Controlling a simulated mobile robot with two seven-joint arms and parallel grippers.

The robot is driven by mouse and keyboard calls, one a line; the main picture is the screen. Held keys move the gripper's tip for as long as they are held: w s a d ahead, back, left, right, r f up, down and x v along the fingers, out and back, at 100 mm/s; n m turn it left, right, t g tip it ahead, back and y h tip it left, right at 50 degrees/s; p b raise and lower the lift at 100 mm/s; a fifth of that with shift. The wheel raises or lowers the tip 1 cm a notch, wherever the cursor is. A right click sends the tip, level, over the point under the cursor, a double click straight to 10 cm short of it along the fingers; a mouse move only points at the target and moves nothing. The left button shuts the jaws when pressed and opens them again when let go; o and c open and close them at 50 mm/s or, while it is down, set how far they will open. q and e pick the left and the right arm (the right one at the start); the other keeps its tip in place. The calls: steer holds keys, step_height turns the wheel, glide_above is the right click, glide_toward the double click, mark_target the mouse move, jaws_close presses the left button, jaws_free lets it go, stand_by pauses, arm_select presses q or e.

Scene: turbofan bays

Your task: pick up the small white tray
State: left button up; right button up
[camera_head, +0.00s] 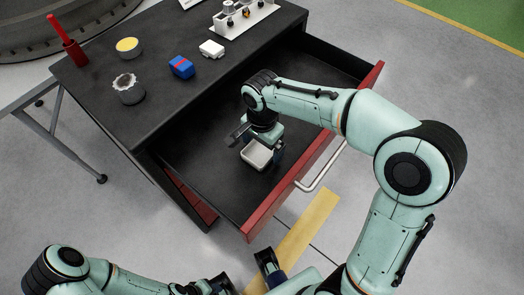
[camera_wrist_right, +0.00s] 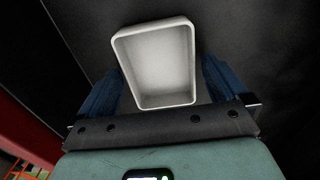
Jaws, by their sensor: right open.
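The small white tray (camera_head: 256,155) is a shallow, empty, rectangular tray inside the open drawer. In the right wrist view the tray (camera_wrist_right: 157,66) shows its open top and bare inside. My right gripper (camera_head: 260,148) is down in the drawer at the tray. In its wrist view the right gripper (camera_wrist_right: 160,85) is open, with one blue finger on either side of the tray's near part. I cannot tell whether the fingers touch its walls. Part of my left gripper (camera_head: 268,266) shows at the bottom of the head view; its jaw state is unclear.
The dark drawer (camera_head: 195,150) has a red front (camera_head: 310,165) with a metal handle (camera_head: 322,167). On the black worktop stand a red holder (camera_head: 73,52), a yellow-topped tin (camera_head: 128,47), a dark toothed part (camera_head: 127,88), a blue-red block (camera_head: 181,67) and a white block (camera_head: 211,49).

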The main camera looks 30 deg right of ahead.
steer(key=shift+f, duration=0.2)
steer(key=c, duration=0.9)
steer(key=shift+c, duration=0.6)
steer(key=shift+r, duration=0.15)
